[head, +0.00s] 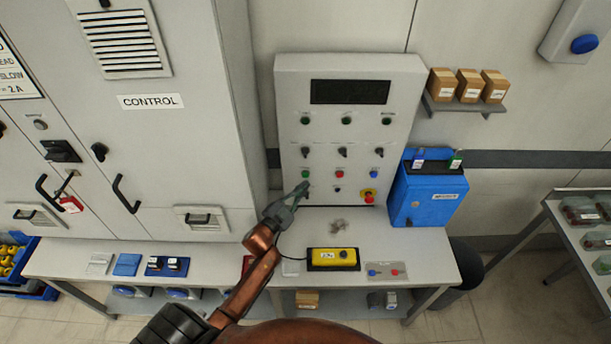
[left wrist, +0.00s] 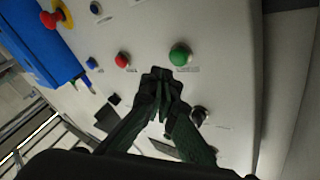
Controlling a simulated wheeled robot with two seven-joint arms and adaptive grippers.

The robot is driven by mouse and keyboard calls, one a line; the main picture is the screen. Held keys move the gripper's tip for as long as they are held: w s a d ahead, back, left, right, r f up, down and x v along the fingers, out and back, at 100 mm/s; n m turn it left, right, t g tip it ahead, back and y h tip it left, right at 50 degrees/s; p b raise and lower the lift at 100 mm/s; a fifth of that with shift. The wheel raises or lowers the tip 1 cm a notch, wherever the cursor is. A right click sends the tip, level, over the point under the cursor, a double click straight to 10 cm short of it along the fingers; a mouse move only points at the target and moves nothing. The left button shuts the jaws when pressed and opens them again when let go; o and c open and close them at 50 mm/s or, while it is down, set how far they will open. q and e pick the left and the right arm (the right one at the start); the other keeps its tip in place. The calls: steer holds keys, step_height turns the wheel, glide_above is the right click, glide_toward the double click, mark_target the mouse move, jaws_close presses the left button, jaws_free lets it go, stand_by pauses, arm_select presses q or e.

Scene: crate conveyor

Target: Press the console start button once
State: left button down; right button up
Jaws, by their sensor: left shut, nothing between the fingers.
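The console (head: 290,80) is a light grey panel standing on a bench against the wall. Its green button (head: 305,173) is at the left of a row with a red button (head: 339,174) and a blue button (head: 376,176). My left gripper (head: 303,187) is shut and empty, with its tips just below the green button in the head view. In the left wrist view the shut fingertips (left wrist: 163,76) are close to the green button (left wrist: 180,55), and the red button (left wrist: 122,60) is to their left. I cannot tell whether the tips touch the panel. The right gripper is out of view.
A red and yellow emergency stop (head: 368,195) is at the panel's lower right. A blue box (head: 428,194) stands right of the console. A yellow control box (head: 333,258) lies on the bench (head: 430,262) below. A grey cabinet (head: 190,90) is on the left.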

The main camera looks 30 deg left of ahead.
arm_select(q)
steer(key=shift+s+d+p, duration=0.25)
steer(key=shift+s+d, duration=0.2)
steer(key=shift+s, duration=0.2)
steer(key=shift+s+d+p, duration=0.2)
steer(key=shift+s+d, duration=0.25)
steer(key=shift+s, duration=0.15)
